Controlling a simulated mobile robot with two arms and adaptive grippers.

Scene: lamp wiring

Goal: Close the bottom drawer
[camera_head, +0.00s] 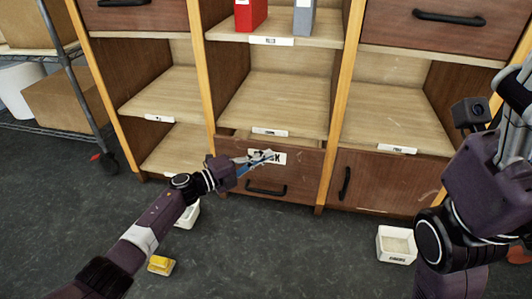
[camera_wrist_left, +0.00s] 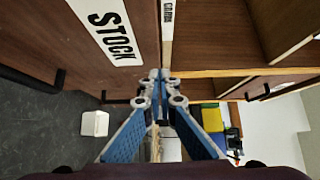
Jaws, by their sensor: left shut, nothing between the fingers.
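The bottom drawer (camera_head: 308,182) is the brown front low in the middle column, with a white STOCK label and a black handle (camera_head: 266,189). A narrow strip shows above its top edge, so it looks nearly shut; I cannot tell whether it is flush. My left gripper (camera_head: 265,157) is shut and empty in front of the label, partly covering it. In the left wrist view the blue-padded fingers (camera_wrist_left: 160,76) meet beside the drawer's top edge, with the STOCK label (camera_wrist_left: 113,30) at upper left; contact is unclear. My right arm is at the right edge; its fingers are not clear.
Open shelves (camera_head: 278,103) rise above the drawer. A closed brown door (camera_head: 378,181) is right of it. White bins (camera_head: 396,245) and a yellow object (camera_head: 161,265) lie on the dark floor. A wire rack (camera_head: 62,58) with boxes stands at left. A red binder (camera_head: 250,15) stands above.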

